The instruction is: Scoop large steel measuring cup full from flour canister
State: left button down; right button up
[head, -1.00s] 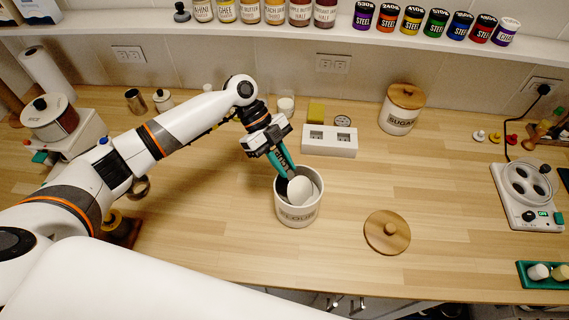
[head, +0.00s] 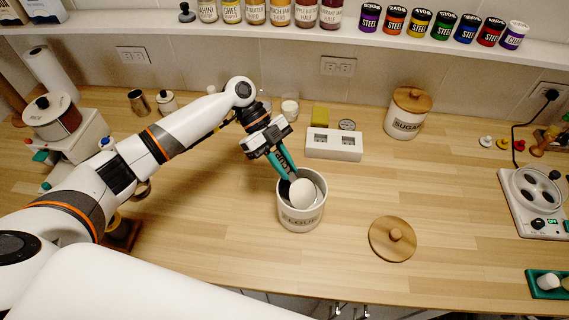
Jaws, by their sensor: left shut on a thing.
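The white flour canister (head: 301,223) stands uncovered on the wooden counter, with its label facing me. My left gripper (head: 287,174) comes down over its back left rim, with teal fingers reaching into the mouth. It is shut on the measuring cup (head: 302,192), of which a rounded white shape shows inside the canister; I cannot tell cup from flour clearly there. A dark part shows beside it, and the handle is mostly hidden by the fingers. The canister's round wooden lid (head: 393,239) lies on the counter to the right. My right gripper is not in view.
A white block with two dark windows (head: 334,145) stands behind the canister. A lidded sugar canister (head: 406,114) is at the back right. A hot plate device (head: 535,200) and a green tray (head: 548,284) are at the right. Counter around the lid is clear.

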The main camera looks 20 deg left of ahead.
pick_arm(q)
jog(key=shift+d+r+p, duration=0.1)
jog(key=shift+r+p, duration=1.7)
jog(key=shift+r, duration=1.15)
jog(key=shift+f+h+b, duration=0.1)
jog(key=shift+h+b, duration=0.3)
jog(key=shift+b, duration=0.15)
jog(key=shift+w+a+r+g+h+b, duration=0.2)
jog(key=shift+a+g+h+b, duration=0.25)
jog(key=shift+h+b, duration=0.3)
jog(key=shift+a+r, duration=0.1)
